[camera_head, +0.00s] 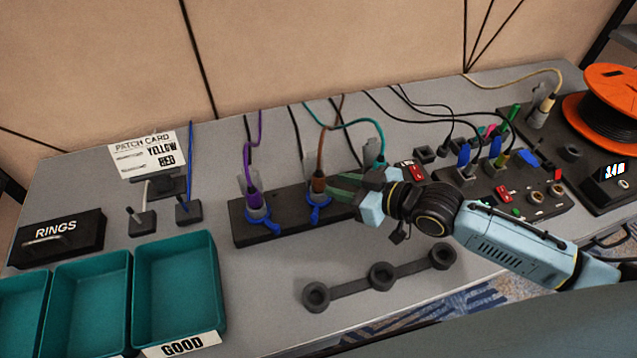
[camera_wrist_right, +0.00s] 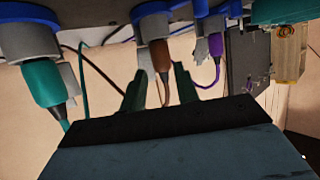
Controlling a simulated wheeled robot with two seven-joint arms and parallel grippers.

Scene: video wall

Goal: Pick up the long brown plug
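The long brown plug (camera_head: 319,182) stands upright in a blue-ringed socket of a black block (camera_head: 282,231), with a brown cable rising from its top. My right gripper (camera_head: 340,187) reaches in from the right, its green fingertips at the plug. In the right wrist view the brown plug (camera_wrist_right: 159,54) lies between the two spread fingers of the right gripper (camera_wrist_right: 160,78), with visible gaps on both sides. Contact is not visible. My left gripper is not in view.
A purple plug (camera_head: 253,196) stands left of the brown one on the same block. A teal plug (camera_head: 375,158) is partly hidden behind my right gripper. Teal trays (camera_head: 178,237) are at the left, and a black three-ring holder (camera_head: 381,275) lies in front.

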